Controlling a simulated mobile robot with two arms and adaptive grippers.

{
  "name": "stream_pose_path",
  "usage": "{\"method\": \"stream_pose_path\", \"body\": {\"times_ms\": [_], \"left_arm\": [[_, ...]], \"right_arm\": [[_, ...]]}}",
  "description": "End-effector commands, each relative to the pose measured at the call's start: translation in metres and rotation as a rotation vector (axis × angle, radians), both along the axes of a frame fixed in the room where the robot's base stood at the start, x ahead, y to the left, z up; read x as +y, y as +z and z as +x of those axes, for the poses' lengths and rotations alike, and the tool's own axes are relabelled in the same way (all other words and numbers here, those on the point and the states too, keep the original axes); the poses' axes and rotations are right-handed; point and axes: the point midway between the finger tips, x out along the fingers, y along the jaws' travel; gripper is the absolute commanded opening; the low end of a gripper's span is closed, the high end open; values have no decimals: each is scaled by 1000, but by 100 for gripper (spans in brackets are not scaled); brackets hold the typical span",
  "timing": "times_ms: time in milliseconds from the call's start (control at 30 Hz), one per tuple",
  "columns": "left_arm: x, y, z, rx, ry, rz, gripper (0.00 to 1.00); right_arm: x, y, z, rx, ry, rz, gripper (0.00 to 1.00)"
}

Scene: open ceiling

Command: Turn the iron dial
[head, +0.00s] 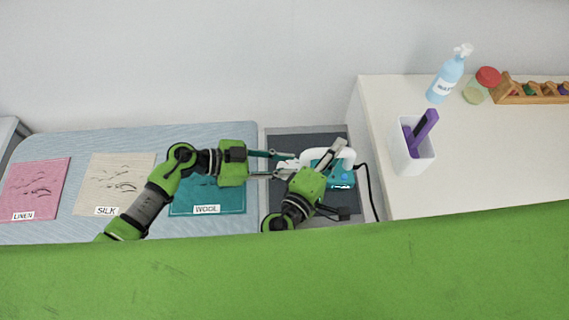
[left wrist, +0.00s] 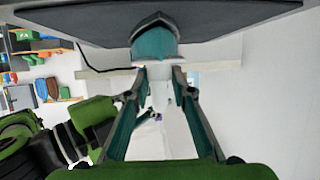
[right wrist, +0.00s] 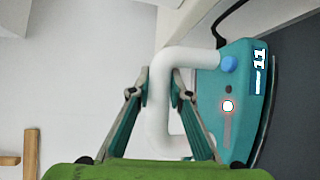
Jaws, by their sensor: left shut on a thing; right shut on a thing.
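The teal and white iron (head: 343,179) lies on a dark rest pad (head: 280,146), and its body also shows in the right wrist view (right wrist: 240,85). My right gripper (head: 337,150) is shut on the white handle (right wrist: 157,125), which passes between its fingertips. My left gripper (head: 285,165) reaches in from the left, its fingertips at a white part at the left end of the iron. It is shut on that part; the iron's teal tip (left wrist: 155,45) shows beyond the fingers. A small light glows on the iron's side.
Wool (head: 205,197), silk (head: 118,180) and linen (head: 35,190) cloths lie on the ironing board to the left. On the right counter stand a white container (head: 412,155) with a purple-handled tool and a blue spray bottle (head: 446,78). A black cord runs right of the iron.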

Motion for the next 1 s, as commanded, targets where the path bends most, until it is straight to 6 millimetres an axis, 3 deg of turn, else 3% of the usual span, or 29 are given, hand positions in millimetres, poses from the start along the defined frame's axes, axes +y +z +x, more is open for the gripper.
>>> {"method": "stream_pose_path", "body": {"times_ms": [500, 1000], "left_arm": [[-2, -2, 7, -1, -416, 4, 1], [-1, -3, 8, 1, -553, 5, 1]], "right_arm": [[1, -3, -2, 6, 2, 1, 0], [1, -2, -1, 6, 3, 1, 0]]}}
